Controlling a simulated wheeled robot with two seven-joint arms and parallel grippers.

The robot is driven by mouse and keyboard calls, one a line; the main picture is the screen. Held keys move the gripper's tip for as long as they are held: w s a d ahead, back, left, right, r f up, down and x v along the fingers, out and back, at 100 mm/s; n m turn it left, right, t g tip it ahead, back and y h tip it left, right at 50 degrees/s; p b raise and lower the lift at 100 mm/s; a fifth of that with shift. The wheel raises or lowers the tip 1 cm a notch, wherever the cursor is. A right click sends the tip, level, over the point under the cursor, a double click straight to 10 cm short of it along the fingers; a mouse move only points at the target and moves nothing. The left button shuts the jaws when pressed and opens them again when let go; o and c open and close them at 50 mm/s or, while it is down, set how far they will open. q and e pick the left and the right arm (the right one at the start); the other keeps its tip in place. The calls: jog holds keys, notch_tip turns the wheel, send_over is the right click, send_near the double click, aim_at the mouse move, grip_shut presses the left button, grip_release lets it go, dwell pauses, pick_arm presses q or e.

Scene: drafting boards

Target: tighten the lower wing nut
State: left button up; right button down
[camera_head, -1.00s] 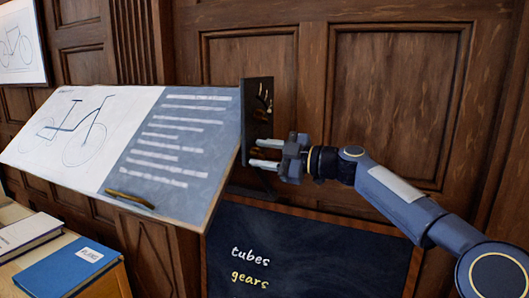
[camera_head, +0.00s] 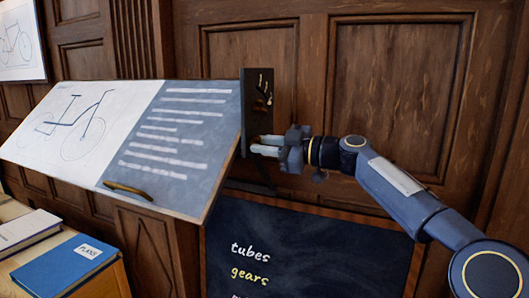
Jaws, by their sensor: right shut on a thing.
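A dark upright plate (camera_head: 248,110) is fixed at the right edge of the tilted drafting board (camera_head: 215,140). Small brass parts (camera_head: 262,103) show on the upper half of this plate, too small to tell apart well. My right gripper (camera_head: 262,145) reaches in from the right at the lower part of the plate. Its two pale fingers are shut on the lower wing nut, which is mostly hidden between the fingertips. My left gripper is not in view.
A chalkboard (camera_head: 310,250) with "tubes" and "gears" stands below the gripper. A brass handle (camera_head: 128,190) lies on the board's lower edge. Blue and white books (camera_head: 65,265) sit at lower left.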

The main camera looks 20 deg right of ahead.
jog(key=m, duration=2.3)
jog(key=shift+w+d+b, duration=0.1)
jog(key=shift+d+b, duration=0.05)
jog(key=shift+b, duration=0.2)
jog(key=shift+m, duration=0.3)
jog(key=shift+f, duration=0.1)
jog(key=c, duration=1.3)
grip_release()
jog(key=shift+c, duration=0.2)
